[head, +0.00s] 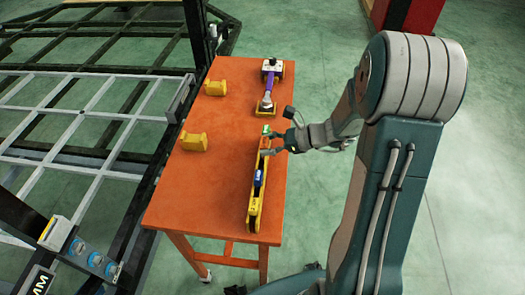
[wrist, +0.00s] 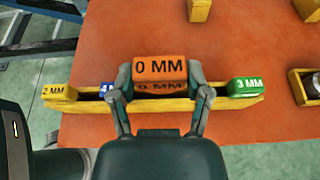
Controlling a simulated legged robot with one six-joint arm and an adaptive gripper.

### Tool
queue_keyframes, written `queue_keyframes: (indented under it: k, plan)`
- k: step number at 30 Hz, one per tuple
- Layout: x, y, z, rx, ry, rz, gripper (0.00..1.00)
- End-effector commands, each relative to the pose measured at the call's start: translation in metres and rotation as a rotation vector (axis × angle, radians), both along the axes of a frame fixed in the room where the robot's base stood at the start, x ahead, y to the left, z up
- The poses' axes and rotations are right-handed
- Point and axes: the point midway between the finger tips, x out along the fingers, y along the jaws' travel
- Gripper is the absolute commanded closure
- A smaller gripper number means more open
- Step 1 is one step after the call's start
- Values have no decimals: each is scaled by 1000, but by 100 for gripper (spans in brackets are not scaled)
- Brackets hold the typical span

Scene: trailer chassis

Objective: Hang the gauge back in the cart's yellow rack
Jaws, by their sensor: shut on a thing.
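The yellow rack (head: 253,213) lies along the right edge of the orange cart; in the wrist view it runs across the picture (wrist: 222,103). My gripper (wrist: 160,82) is shut on an orange gauge marked 0 MM (wrist: 160,68), with one finger on each side. The gauge is over the middle of the rack and hides that part; I cannot tell whether it is seated or just above. A yellow 2 MM gauge (wrist: 57,91) and a partly hidden blue gauge (wrist: 106,89) are on the left. A green 3 MM gauge (wrist: 246,85) is at the right end.
The orange cart top (head: 225,120) has free room left of the rack. Two yellow blocks (head: 194,142) (head: 215,88) stand on it. A purple-handled tool (head: 270,84) lies at the far end. The trailer chassis frame (head: 95,72) is on the left.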

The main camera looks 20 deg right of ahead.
Motion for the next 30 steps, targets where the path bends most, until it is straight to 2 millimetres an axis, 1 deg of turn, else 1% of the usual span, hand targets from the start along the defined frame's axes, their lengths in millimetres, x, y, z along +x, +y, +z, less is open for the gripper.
queue_keyframes:
  k: [1, 3, 8, 11, 12, 15, 18, 23, 24, 26, 27, 30]
  plan:
    - [6, 1, -8, 2, 2, 2, 84]
    - [13, 3, -16, 2, 1, 1, 84]
    - [21, 4, -26, 0, 0, 1, 84]
    - [30, 5, -37, 1, 1, 1, 84]
    - [32, 6, -43, 1, 3, 0, 91]
    - [30, 6, -58, 2, 3, 1, 91]
    - [31, 6, -63, 1, -1, 0, 91]
    - [30, 6, -63, 0, -2, 1, 92]
    - [30, 6, -63, 0, -2, 1, 33]
    - [30, 6, -63, 0, -2, 1, 6]
    - [30, 6, -63, 0, -2, 1, 3]
    - [30, 6, -63, 0, -2, 1, 3]
